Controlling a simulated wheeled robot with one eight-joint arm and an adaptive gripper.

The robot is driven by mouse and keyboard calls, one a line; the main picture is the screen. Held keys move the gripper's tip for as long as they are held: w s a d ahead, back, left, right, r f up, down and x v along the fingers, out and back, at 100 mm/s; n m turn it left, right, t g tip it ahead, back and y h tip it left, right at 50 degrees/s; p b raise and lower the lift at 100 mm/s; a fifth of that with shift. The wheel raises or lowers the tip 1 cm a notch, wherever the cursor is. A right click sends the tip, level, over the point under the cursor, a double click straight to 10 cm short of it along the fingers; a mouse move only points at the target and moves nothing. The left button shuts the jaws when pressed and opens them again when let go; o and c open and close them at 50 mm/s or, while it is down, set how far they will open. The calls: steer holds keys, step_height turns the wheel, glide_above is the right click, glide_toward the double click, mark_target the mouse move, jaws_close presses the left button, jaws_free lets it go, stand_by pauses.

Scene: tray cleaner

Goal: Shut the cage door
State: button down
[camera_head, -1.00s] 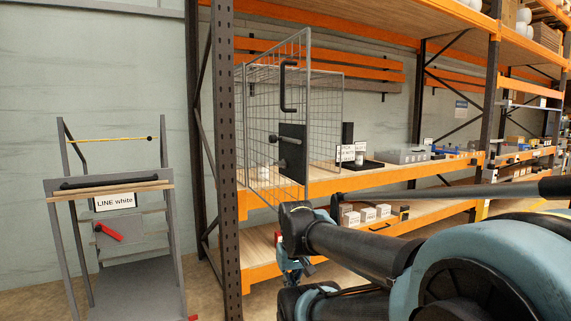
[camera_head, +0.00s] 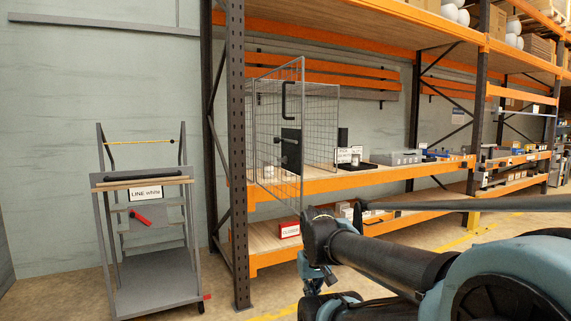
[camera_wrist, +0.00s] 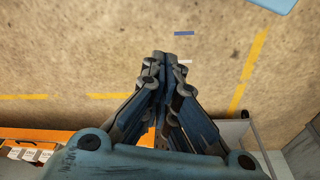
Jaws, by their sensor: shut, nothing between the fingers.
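The wire cage (camera_head: 325,100) stands on the orange rack's middle shelf in the head view. Its mesh door (camera_head: 296,175) stands open, swung out past the shelf's front edge. The door carries a black curved handle (camera_head: 288,100) and a dark latch plate (camera_head: 291,148). My gripper shows in the wrist view (camera_wrist: 162,58) with its fingers together and nothing between them, pointing at the floor. In the head view my arm reaches in from the lower right, and its end hangs low in front of the rack, below and apart from the door.
A grey cart (camera_head: 150,285) labelled "LINE white" stands left of the rack upright (camera_head: 236,150). Small boxes and a grey case (camera_head: 398,158) sit on the shelf right of the cage. The concrete floor (camera_wrist: 70,60) under my gripper is bare apart from tape lines.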

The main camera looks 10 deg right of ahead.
steer(key=shift+s+a, duration=0.1)
steer(key=shift+s, duration=0.15)
steer(key=w+r+n+g+h, duration=0.1)
steer(key=w+r+n+h, duration=0.1)
steer(key=w+r+n, duration=0.75)
steer(key=w+r+n+h, duration=0.2)
steer(key=w+r, duration=0.4)
steer(key=r, duration=0.9)
steer(key=w+a+r+n+t+h, duration=0.1)
steer(key=w+a+r+n+h, duration=0.1)
steer(key=w+a+r+n, duration=0.5)
steer(key=w+a+r+n+h, duration=0.25)
steer(key=w+a+r, duration=0.25)
steer(key=w+r, duration=0.5)
glide_toward(296, 168)
step_height(296, 168, down, 3)
steer(key=a, duration=0.1)
steer(key=shift+w+d+f, duration=0.1)
steer(key=shift+w+d, duration=0.1)
steer(key=shift+d, duration=0.8)
steer(key=shift+w+d, duration=0.15)
steer(key=shift+d, duration=0.85)
